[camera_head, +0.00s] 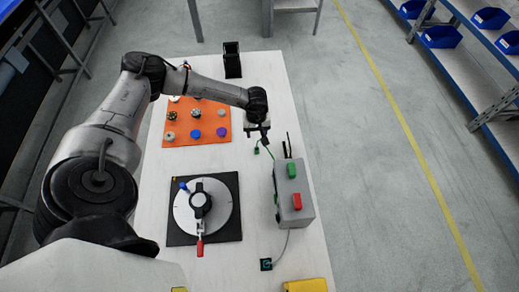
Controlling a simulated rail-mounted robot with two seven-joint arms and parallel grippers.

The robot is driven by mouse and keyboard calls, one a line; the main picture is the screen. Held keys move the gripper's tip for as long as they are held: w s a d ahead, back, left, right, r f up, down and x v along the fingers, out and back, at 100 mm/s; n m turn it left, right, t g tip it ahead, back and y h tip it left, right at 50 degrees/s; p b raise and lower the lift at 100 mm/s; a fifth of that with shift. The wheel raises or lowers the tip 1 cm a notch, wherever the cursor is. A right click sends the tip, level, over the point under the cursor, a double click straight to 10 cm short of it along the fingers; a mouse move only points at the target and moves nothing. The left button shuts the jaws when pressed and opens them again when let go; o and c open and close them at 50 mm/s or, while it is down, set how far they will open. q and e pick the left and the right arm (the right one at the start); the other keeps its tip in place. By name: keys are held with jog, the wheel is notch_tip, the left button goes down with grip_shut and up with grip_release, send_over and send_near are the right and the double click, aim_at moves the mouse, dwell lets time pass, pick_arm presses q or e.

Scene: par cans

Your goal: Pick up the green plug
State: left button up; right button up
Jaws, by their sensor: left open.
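The small green plug (257,150) lies on the white table at the end of a thin green cable, just left of the grey box (290,188). The cable runs down to the box. My left arm reaches in from the left, and its gripper (262,137) points down just above the green plug in the picture. The left gripper is open and appears empty; its fingers are small and dark, and I cannot tell its exact height over the plug. My right gripper is not in view.
The grey box carries a green block (291,171), a red block (297,201) and dark upright rods. An orange mat (180,137) with several knobs and a round dial on a black plate (230,232) lie left. A dark socket (266,264) and yellow item (306,285) sit near.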

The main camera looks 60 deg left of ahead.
aim_at(257, 148)
pick_arm(q)
notch_tip(257, 148, down, 12)
jog(key=shift+s+r, duration=0.1)
jog(key=shift+r, duration=0.15)
dwell(0.5)
grip_shut()
dwell(0.3)
